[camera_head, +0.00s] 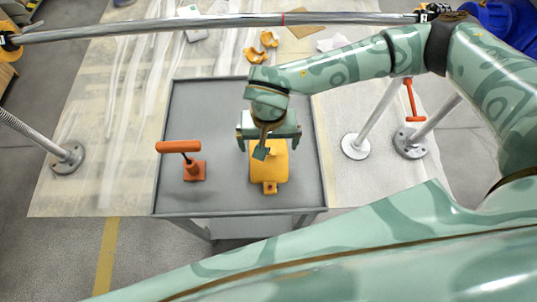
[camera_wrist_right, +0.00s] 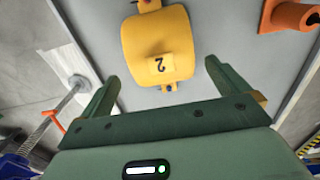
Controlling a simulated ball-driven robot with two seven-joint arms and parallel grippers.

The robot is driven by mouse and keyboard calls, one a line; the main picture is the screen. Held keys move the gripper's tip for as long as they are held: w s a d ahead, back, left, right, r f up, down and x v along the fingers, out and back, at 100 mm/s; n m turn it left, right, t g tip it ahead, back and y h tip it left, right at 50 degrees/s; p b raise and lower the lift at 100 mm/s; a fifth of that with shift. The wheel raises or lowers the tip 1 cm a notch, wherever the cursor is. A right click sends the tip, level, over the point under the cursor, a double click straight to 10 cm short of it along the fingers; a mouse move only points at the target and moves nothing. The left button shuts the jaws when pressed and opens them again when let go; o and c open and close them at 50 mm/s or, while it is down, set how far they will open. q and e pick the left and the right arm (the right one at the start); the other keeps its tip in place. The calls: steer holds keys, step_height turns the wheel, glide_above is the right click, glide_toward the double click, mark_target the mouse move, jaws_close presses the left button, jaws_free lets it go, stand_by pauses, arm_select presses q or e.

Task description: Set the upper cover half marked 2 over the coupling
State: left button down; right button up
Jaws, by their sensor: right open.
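The yellow upper cover half (camera_head: 269,172) lies on the grey cart top, partly hidden by my right gripper in the head view. In the right wrist view the cover half (camera_wrist_right: 157,38) shows a raised pad marked 2, upside down, and a lug at each end. My right gripper (camera_head: 269,142) is over the far part of the cover half. Its open fingers (camera_wrist_right: 161,72) point toward the cover on either side, with nothing held. I cannot clearly make out the coupling; a long metal shaft (camera_head: 150,25) crosses the top of the head view. My left gripper is out of view.
An orange T-handled tool (camera_head: 194,170) stands left of the cover on the cart top (camera_head: 215,105). Orange pieces (camera_head: 269,39) lie on the floor sheet beyond. Metal posts with round feet (camera_head: 355,146) stand right of the cart, another (camera_head: 67,157) left.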

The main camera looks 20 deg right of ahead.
mark_target(268, 156)
steer(key=shift+a+f, duration=0.2)
steer(key=shift+f, duration=0.1)
steer(key=f+b, duration=0.1)
steer(key=f, duration=0.1)
steer(key=f+b, duration=0.1)
steer(key=f, duration=0.2)
steer(key=shift+w+d, duration=0.15)
steer(key=shift+d, duration=0.05)
steer(key=shift+r, duration=0.15)
steer(key=shift+c, duration=0.9)
steer(key=c, duration=0.8)
steer(key=shift+o, duration=0.2)
steer(key=shift+r, duration=0.1)
